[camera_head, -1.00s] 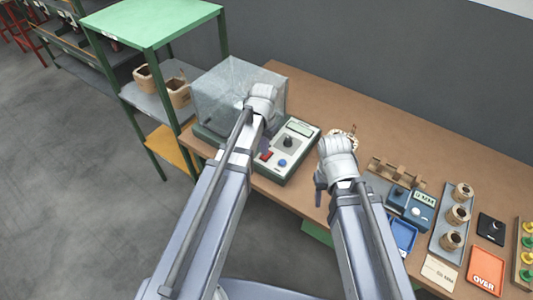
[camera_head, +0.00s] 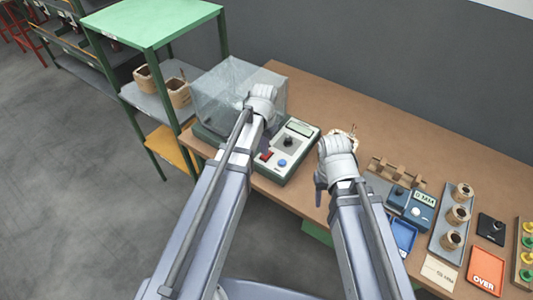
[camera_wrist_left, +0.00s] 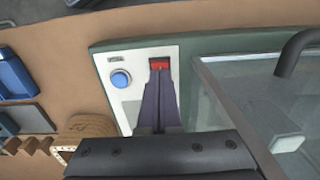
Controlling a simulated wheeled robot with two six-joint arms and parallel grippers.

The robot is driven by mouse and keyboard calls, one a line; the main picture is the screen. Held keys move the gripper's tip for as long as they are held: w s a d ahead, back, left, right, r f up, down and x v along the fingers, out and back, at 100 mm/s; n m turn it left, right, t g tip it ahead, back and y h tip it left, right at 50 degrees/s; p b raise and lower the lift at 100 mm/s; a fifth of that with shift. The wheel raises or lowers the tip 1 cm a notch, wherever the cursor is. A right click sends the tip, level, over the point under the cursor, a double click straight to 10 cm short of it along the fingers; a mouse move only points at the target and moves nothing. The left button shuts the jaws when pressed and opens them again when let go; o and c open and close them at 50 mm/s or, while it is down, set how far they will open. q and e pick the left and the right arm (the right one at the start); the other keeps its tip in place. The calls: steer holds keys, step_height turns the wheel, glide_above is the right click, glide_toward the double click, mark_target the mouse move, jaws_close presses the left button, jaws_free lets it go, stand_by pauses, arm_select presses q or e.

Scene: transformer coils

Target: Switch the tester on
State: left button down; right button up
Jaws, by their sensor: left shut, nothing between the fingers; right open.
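The tester (camera_head: 286,152) is a green box with a pale panel at the left end of the bench. Its panel has a display (camera_head: 300,128), a dark knob (camera_head: 288,142), a red switch (camera_head: 265,156) and a blue button (camera_head: 282,163). In the left wrist view the red switch (camera_wrist_left: 160,65) lies right at the tips of my left gripper (camera_wrist_left: 159,74), which is shut and empty. I cannot tell whether the tips touch the switch, or which way it is set. The blue button (camera_wrist_left: 121,78) is beside them. My right gripper (camera_head: 319,188) is open, right of the tester.
A clear cover (camera_head: 225,88) stands on the tester's left part, close to my left gripper. To the right are a blue meter (camera_head: 411,207), a grey tray (camera_head: 447,235) with coils and an orange tray (camera_head: 485,268). A green shelf (camera_head: 150,22) stands left of the bench.

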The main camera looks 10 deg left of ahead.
arm_select(q)
steer(key=shift+f+b, duration=0.9)
arm_select(e)
steer(key=shift+f, duration=0.95)
arm_select(q)
steer(key=shift+r, duration=0.15)
arm_select(e)
steer(key=shift+r, duration=0.15)
arm_select(q)
step_height(320, 180, up, 7)
steer(key=p, duration=0.7)
arm_select(e)
step_height(320, 180, up, 7)
arm_select(q)
steer(key=s+d+y, duration=0.1)
steer(key=s+d, duration=0.9)
steer(key=s, duration=0.4)
steer(key=shift+s+d, duration=0.15)
steer(key=shift+d, duration=0.1)
